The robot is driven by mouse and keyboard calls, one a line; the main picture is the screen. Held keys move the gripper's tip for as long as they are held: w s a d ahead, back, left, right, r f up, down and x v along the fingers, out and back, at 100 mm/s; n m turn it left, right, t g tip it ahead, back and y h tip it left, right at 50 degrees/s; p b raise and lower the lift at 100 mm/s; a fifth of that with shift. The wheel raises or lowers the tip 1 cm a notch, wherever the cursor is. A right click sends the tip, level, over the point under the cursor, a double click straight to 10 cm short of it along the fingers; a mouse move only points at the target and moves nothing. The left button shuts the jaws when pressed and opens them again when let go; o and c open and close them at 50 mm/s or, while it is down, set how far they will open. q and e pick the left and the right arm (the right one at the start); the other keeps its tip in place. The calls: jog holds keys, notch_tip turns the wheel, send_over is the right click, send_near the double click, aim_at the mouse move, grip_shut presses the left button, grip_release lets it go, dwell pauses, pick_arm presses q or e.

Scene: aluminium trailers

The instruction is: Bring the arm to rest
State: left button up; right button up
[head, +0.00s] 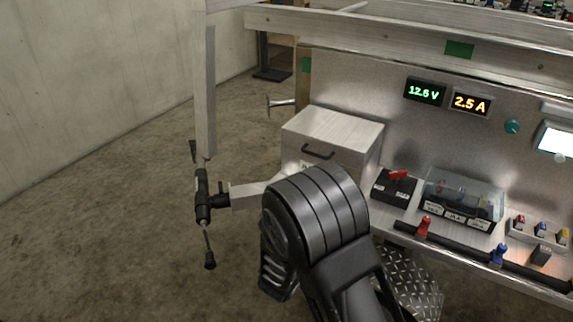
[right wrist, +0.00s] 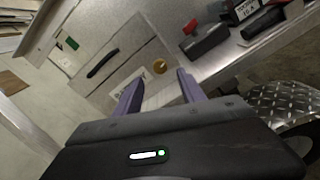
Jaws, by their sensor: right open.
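My right arm (head: 320,225) rises from the bottom of the head view and covers part of the trailer's front. Its gripper is hidden behind the arm's black links there. In the right wrist view my right gripper (right wrist: 157,88) is open, its two purple-grey fingers apart with nothing held between them. A brass knob (right wrist: 160,66) and part of a white label show beyond the fingertips, on or near the drawer box. I cannot tell how far they are from the fingers. My left gripper is in neither view.
The metal drawer box (head: 332,133) with a dark handle stands behind my arm. A jack (head: 203,195) stands left. The concrete floor at left is clear.

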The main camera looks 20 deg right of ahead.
jog(key=s+a+f+m+g+y, duration=0.2)
jog(key=s+a+f+g+y, duration=0.15)
jog(key=s+f, duration=0.45)
jog(key=s+a+f+m+g+y, duration=0.25)
jog(key=s+f+g, duration=0.2)
jog(key=f, duration=0.75)
jog(key=s+a+f+m+g+y, duration=0.1)
jog(key=s+a+f+m+y, duration=0.3)
jog(key=a+m, duration=0.3)
jog(key=s+a+f+m+y, duration=0.4)
jog(key=a+f+m+y, duration=0.1)
jog(key=a, duration=0.4)
jog(key=s+a+f+m+g+y, duration=0.1)
jog(key=s+a+f+m+y, duration=0.35)
jog(key=a, duration=0.25)
notch_tip(320, 180, up, 15)
jog(key=p, duration=1.4)
jog(key=shift+w+a+m+p, duration=0.25)
jog(key=shift+w+m+p, duration=0.15)
jog(key=shift+w, duration=0.05)
